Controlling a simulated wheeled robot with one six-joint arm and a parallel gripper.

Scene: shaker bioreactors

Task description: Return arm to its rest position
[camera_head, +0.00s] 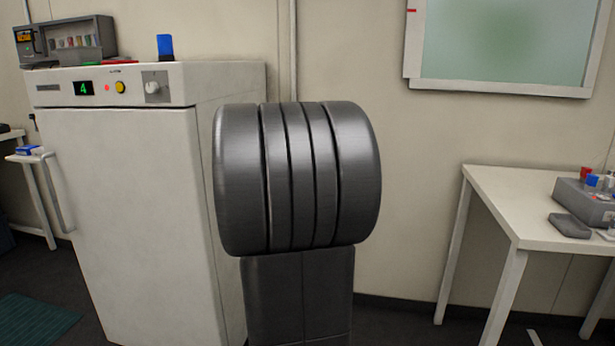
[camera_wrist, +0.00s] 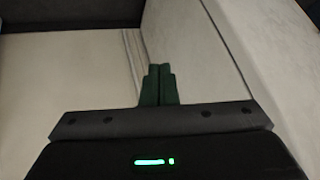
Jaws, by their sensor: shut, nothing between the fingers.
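My gripper (camera_wrist: 159,70) shows in the wrist view with its two dark green fingers together and nothing between them. A pale wall or panel surface lies beyond and to the right of the fingers. In the head view my arm's large dark grey joint fills the middle, and my gripper is not visible there.
A white fridge-like cabinet (camera_head: 130,200) stands at the left, with its door shut and a "4" on its display. A grey device (camera_head: 65,40) and a blue item (camera_head: 165,46) sit on top. A white table (camera_head: 520,195) with a grey box (camera_head: 585,203) stands at the right. A framed pane (camera_head: 510,40) hangs on the wall.

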